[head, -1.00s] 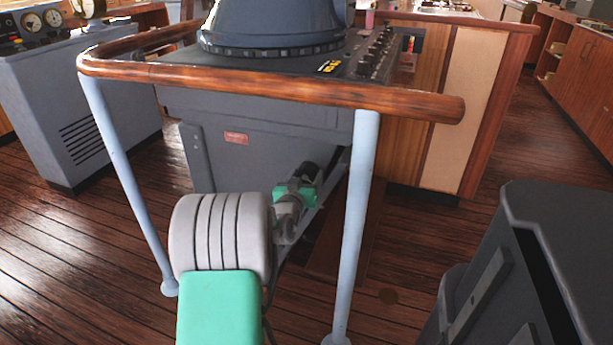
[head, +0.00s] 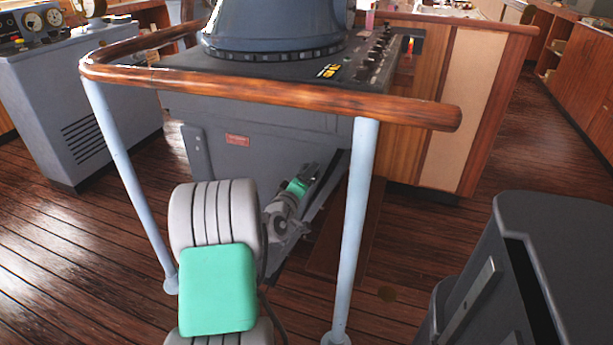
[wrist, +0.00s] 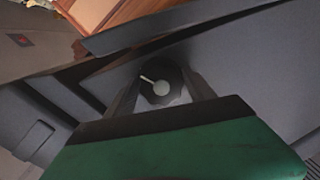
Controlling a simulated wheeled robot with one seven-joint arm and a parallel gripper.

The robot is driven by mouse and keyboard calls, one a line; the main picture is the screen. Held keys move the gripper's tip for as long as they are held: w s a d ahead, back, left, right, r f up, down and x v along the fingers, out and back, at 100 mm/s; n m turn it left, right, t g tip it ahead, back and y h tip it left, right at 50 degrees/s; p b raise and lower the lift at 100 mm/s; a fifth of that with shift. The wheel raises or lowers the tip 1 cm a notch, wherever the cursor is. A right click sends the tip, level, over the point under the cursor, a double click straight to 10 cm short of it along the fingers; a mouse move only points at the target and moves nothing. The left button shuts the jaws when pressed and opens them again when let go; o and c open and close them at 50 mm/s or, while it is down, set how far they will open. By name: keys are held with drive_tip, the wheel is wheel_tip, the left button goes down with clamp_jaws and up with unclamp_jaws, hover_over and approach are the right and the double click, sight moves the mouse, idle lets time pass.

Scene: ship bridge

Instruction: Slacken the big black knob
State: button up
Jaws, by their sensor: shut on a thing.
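The big black knob (wrist: 161,84) shows in the wrist view as a dark round knob with a grey centre disc and a pale pointer line toward the upper left. My gripper (wrist: 163,92) has one dark finger on each side of it and is shut on it. In the head view my gripper (head: 308,174) is low at the front of the grey console (head: 262,150), under the wooden rail. I cannot make out the knob there, as my wrist and fingers cover that spot.
The wooden handrail (head: 270,93) curves around the console on pale blue posts (head: 355,230); my arm reaches in below it between the posts. A dark grey cabinet (head: 550,230) stands at the lower right. A grey instrument console (head: 75,110) is at the left.

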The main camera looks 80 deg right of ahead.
drive_tip(key=n+p, duration=0.2)
drive_tip(key=n, duration=0.3)
drive_tip(key=shift+w+g, duration=0.15)
drive_tip(key=shift+g, duration=0.15)
drive_tip(key=shift+f+n+h+p, duration=0.1)
drive_tip(key=shift+n+h+p, duration=0.3)
drive_tip(key=shift+n+p, duration=1.15)
drive_tip(key=shift+n+g+b, duration=0.4)
drive_tip(key=shift+n+b, duration=0.2)
drive_tip(key=shift+n, duration=0.15)
drive_tip(key=o, duration=1.2)
drive_tip(key=a, duration=0.2)
drive_tip(key=w+a, duration=0.1)
drive_tip(key=a, duration=0.4)
drive_tip(key=shift+w+a, duration=0.2)
drive_tip(key=shift+a, duration=0.2)
